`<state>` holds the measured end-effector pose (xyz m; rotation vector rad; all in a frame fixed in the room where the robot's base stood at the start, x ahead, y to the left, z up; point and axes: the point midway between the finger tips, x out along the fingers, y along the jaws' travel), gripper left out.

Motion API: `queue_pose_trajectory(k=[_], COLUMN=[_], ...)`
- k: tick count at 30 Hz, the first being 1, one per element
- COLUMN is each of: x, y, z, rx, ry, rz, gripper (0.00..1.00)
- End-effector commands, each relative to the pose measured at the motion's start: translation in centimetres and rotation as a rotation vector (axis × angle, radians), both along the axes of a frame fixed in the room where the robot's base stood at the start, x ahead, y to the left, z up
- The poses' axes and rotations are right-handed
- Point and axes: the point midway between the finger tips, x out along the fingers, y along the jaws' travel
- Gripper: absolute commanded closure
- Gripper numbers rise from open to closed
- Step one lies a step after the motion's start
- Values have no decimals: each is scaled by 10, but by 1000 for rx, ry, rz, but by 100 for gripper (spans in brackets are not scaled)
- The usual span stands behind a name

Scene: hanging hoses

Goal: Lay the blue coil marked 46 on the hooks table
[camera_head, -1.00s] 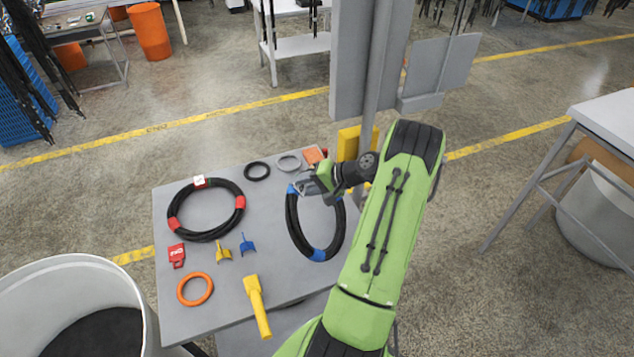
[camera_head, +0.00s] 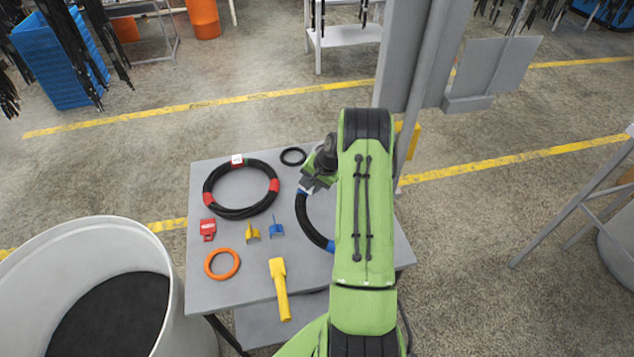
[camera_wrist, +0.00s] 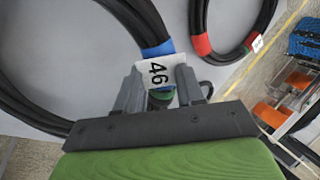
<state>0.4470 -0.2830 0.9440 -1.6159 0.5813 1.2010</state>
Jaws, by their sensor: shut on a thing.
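The coil marked 46 is a black hose ring with blue bands (camera_head: 308,228). It shows over the right part of the grey table (camera_head: 240,305), partly hidden by my arm. I cannot tell whether it touches the table. In the wrist view, its white tag reading 46 (camera_wrist: 155,72) is between my fingers, beside a blue band (camera_wrist: 158,48). My gripper (camera_head: 310,184) is shut on the coil at this tagged part, at its far left edge. A yellow hook (camera_head: 252,232) and a blue hook (camera_head: 277,227) lie left of the coil.
A red-banded black coil (camera_head: 207,196) lies at the left. A black ring (camera_head: 293,157), red tag (camera_head: 208,229), orange ring (camera_head: 222,264) and yellow tool (camera_head: 281,290) share the table. A white bin (camera_head: 178,325) stands left; a grey post (camera_head: 425,85) rises behind.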

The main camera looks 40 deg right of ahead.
Motion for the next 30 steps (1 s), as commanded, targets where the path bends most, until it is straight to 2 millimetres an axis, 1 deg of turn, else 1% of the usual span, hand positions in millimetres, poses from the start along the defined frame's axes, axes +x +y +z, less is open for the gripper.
queue_pose_trajectory(k=[1,2,15,19,24,30], x=[5,7,23,27,30,31], y=[3,3,9,10,11,12], z=[-6,-10,-68,-83,-92,-91], rx=[-11,-18,-106,-130,-147,-152], ry=[22,38,266,328,378,389], rz=[4,4,3,2,-1,-3], gripper=[100,100,100,100,100,100])
